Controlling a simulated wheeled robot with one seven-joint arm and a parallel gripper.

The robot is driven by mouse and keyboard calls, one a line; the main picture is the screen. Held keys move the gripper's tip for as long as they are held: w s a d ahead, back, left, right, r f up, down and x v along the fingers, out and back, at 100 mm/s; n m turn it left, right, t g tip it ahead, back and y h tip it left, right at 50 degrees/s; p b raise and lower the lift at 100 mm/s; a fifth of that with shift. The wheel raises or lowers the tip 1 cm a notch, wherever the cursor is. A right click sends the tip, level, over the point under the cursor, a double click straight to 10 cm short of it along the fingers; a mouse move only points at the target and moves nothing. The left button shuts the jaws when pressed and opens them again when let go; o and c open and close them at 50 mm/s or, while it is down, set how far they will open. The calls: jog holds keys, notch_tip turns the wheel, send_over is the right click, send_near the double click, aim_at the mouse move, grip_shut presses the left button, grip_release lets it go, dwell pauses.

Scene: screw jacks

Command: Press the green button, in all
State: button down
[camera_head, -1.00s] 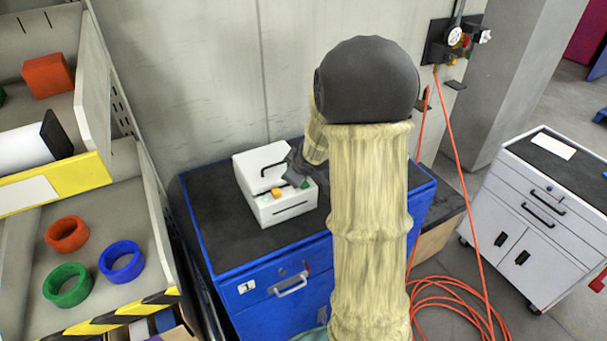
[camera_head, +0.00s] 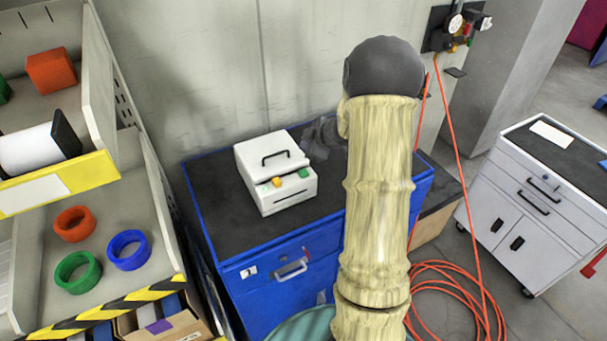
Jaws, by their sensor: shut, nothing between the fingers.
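A white box (camera_head: 262,158) with a black handle on its lid stands on the dark top of a blue cabinet. The green button (camera_head: 303,173) is on the front right of the box, right of an orange button (camera_head: 277,182). Both buttons are in plain view. My gripper (camera_head: 312,137) is dark and partly hidden by my arm. It is behind and above the right side of the box, apart from the green button. It is shut and holds nothing that I can see.
The blue cabinet (camera_head: 215,205) has free dark top around the box. A shelf rack (camera_head: 75,172) with coloured rings stands at the left. A white tool cart (camera_head: 540,200) is at the right. An orange hose (camera_head: 452,150) hangs from the wall and coils on the floor.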

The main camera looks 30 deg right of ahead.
jog(key=b, duration=0.6)
send_over(306, 175)
notch_tip(306, 175, down, 6)
jog(key=shift+w+d+f, duration=0.1)
jog(key=shift+f, duration=0.1)
jog(key=shift+f+b, duration=0.75)
jog(key=shift+f, duration=0.05)
jog(key=shift+f, duration=0.15)
dwell(0.8)
jog(key=shift+f, duration=0.25)
jog(key=shift+f+b, duration=0.45)
dwell(0.8)
jog(key=shift+r, duration=0.1)
jog(key=shift+r+p, duration=0.8)
jog(key=shift+p, duration=0.3)
